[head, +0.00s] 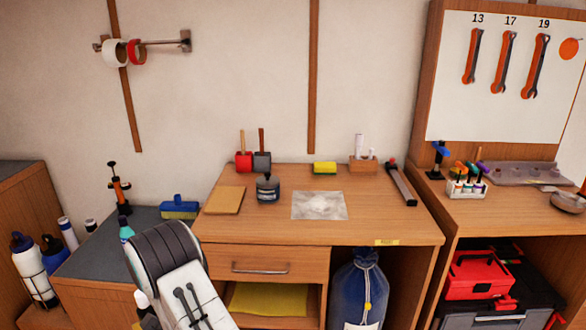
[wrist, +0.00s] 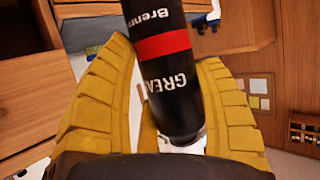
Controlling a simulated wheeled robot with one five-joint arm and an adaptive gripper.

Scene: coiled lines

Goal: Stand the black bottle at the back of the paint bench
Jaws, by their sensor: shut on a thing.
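A black bottle (wrist: 165,65) with a red band and white lettering fills the middle of the wrist view. My gripper (wrist: 166,62) has its yellow ridged fingers on both sides of the bottle and is shut on it. The bottle's upper part in that view is cut off by the frame edge. In the head view my arm hides the gripper. The middle wooden bench (head: 273,227), which looks like the paint bench, has a drawer and an open top; its back edge meets the wall.
Along the bench's back stand brush pots (head: 252,161), a yellow sponge (head: 324,168) and a wooden holder (head: 362,163). A dark jar (head: 268,188), a tan sheet (head: 225,200), a grey sheet (head: 319,206) and a dark-handled tool (head: 402,184) lie around. Room is free between pots and sponge.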

